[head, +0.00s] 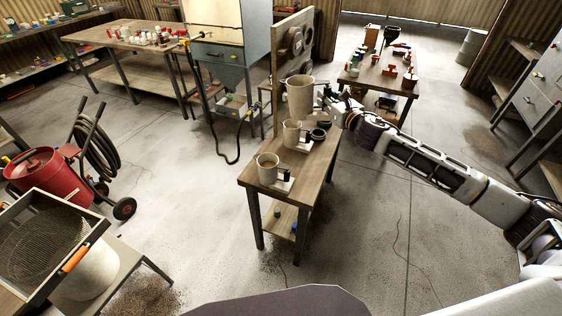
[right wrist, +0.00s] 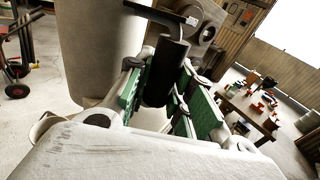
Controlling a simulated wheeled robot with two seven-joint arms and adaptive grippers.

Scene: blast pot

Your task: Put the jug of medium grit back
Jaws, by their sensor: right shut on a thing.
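A large beige jug (head: 300,97) is upright at the far end of the narrow wooden bench (head: 256,184). My right gripper (head: 335,108) is at its right side. In the right wrist view the green finger pads of my right gripper (right wrist: 157,90) are shut on the black handle (right wrist: 166,72) of the large jug (right wrist: 95,45). I cannot tell whether its base touches the bench. Two smaller jugs, a middle-sized one (head: 291,132) and a nearer one (head: 267,166), stand on the bench on pale plates. No readable label shows which grit each holds. My left gripper is out of view.
A tall board (head: 293,45) stands behind the bench's far end. Small dark round items (head: 318,134) lie right of the middle jug. A red pot on wheels (head: 43,172) and a sieve (head: 45,240) are at the left. Floor right of the bench is clear.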

